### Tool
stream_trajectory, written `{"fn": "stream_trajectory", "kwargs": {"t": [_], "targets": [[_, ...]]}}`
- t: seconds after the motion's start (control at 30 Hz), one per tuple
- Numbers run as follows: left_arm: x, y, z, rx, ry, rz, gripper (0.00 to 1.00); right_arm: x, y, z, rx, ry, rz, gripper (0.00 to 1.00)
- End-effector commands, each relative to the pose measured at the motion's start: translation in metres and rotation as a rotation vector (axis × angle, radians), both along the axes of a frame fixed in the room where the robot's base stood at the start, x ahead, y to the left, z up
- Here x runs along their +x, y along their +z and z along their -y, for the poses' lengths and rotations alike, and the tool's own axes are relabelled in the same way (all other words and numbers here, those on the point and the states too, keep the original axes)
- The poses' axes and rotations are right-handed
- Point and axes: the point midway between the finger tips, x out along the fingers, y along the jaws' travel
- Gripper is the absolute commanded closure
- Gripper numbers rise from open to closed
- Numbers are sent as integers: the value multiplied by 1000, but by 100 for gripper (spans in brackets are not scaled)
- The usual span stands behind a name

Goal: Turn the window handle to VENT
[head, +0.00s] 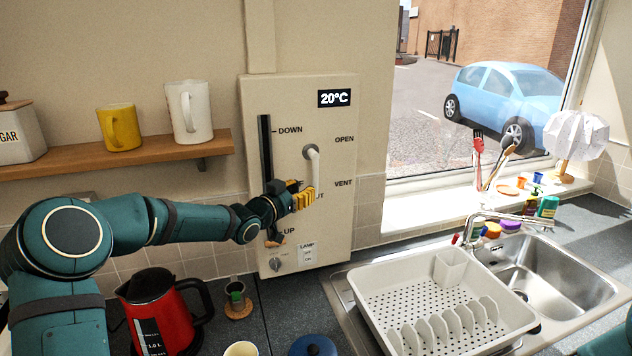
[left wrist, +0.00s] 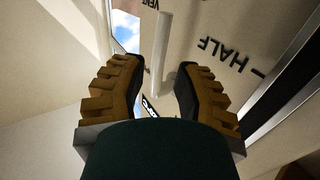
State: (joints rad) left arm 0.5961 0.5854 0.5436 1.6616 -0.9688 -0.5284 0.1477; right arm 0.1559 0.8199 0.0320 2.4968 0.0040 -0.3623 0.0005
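The white window handle (head: 313,163) is on the cream wall panel (head: 300,95). It hangs down from its round pivot, its lower end near the partly covered label ending in "UT". The OPEN and VENT labels are to its right. My left gripper (head: 304,196) is at the handle's lower end. In the left wrist view my left gripper's yellow fingers (left wrist: 160,75) are spread apart, and the handle (left wrist: 163,45) shows between them. I cannot tell whether they touch it. My right gripper is out of view; only part of my right arm shows at the bottom right.
The panel also has a dark vertical slot (head: 265,150), a lamp switch (head: 308,255) and a 20°C display (head: 337,98). A shelf (head: 160,151) with mugs is at left. A red kettle (head: 165,312) and a dish rack (head: 375,285) stand below.

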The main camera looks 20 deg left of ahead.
Motion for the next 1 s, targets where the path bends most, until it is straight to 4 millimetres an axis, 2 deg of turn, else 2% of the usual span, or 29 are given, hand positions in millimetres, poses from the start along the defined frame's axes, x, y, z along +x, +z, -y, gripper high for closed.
{"fn": "stream_trajectory", "kwargs": {"t": [0.1,0.33,0.5,0.8,0.9,1.0], "targets": [[22,1,10,-3,-2,0,69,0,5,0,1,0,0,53],[49,1,21,-3,0,-1,69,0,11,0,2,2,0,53],[57,0,24,-1,0,-1,69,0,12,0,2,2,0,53],[57,-1,24,0,0,-2,70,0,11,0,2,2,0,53],[57,-1,24,0,0,-2,100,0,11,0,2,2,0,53],[57,-1,24,-1,0,-1,100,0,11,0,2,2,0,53]]}}
